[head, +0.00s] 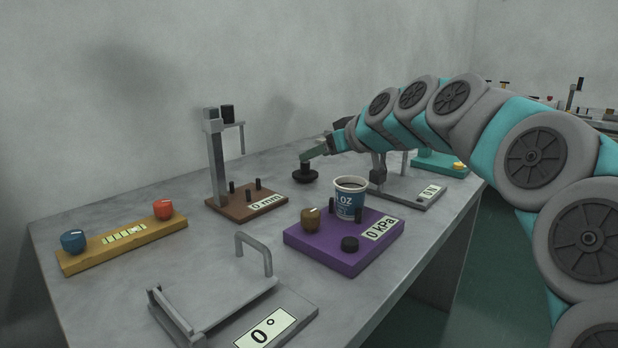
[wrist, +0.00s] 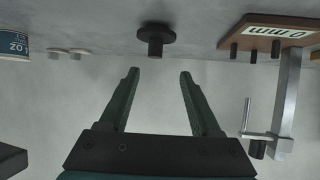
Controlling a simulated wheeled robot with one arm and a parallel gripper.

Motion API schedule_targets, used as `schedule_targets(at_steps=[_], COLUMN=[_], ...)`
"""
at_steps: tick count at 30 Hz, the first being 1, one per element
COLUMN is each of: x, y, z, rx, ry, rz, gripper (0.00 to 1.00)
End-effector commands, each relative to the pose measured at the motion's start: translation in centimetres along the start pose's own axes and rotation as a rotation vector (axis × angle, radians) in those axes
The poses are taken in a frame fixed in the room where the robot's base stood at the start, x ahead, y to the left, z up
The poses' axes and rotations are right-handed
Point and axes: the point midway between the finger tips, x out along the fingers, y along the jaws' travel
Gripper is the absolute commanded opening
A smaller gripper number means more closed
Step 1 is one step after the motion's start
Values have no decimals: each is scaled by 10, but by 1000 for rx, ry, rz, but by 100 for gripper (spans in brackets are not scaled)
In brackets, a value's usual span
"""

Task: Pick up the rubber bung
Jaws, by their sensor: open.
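The rubber bung (head: 305,176) is black, with a wide flat disc and a narrower stem. It stands on the grey table behind the purple block. In the wrist view the bung (wrist: 155,36) lies beyond my fingertips, roughly midway between them. My gripper (wrist: 158,73) is open, with nothing between its two dark green fingers. In the head view my gripper (head: 308,155) is just above and beside the bung's stem. The fingers look apart from the bung, though the exact gap is hard to tell.
A purple block (head: 320,258) carries a paper cup (head: 350,198) with dark contents. A brown-based gauge stand (head: 217,165) rises left of the bung, and a grey-based stand (head: 410,200) is to the right. A yellow block (head: 130,248) and a tilt frame (head: 220,312) are nearer.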

Motion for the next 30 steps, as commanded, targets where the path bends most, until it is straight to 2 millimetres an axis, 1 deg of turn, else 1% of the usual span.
schedule_targets(at_steps=[2, 7, 14, 18, 22, 25, 30], x=[6, 24, 40, 60, 77, 81, 81], y=[3, 3, 5, 8, 8, 8, 8], z=[3, 4, 5, 10, 11, 10, 10], rx=[0, -1, 0, 1, 0, 0, 0], ry=[-6, -7, -6, -10, -9, -6, -5], rz=[2, 2, 2, -1, 0, 1, 2], gripper=[64, 64, 64, 64, 64, 64, 64])
